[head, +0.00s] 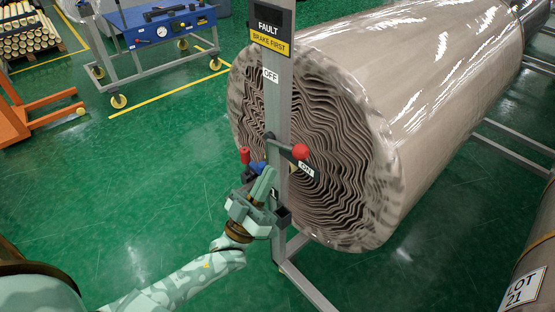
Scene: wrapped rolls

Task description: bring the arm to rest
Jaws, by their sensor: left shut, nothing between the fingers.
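My left arm comes in from the lower left, and its pale green gripper (264,188) is shut. It is beside the grey upright post (280,103), just below a lever with a red ball knob (301,152). The lever points right, over an "ON" label (306,170). An "OFF" label (270,75) is higher on the post. A small red part (244,155) and a blue part show just above and left of the fingers. Whether the fingers touch the post or these parts I cannot tell. My right gripper is not in view.
A large wrapped roll (400,80) lies behind the post. A "FAULT / BRAKE FIRST" sign (270,28) tops the post. A blue cart (160,28) stands at the upper left, an orange frame (35,115) at the left. Another roll labelled "LOT 21" (524,290) is at lower right.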

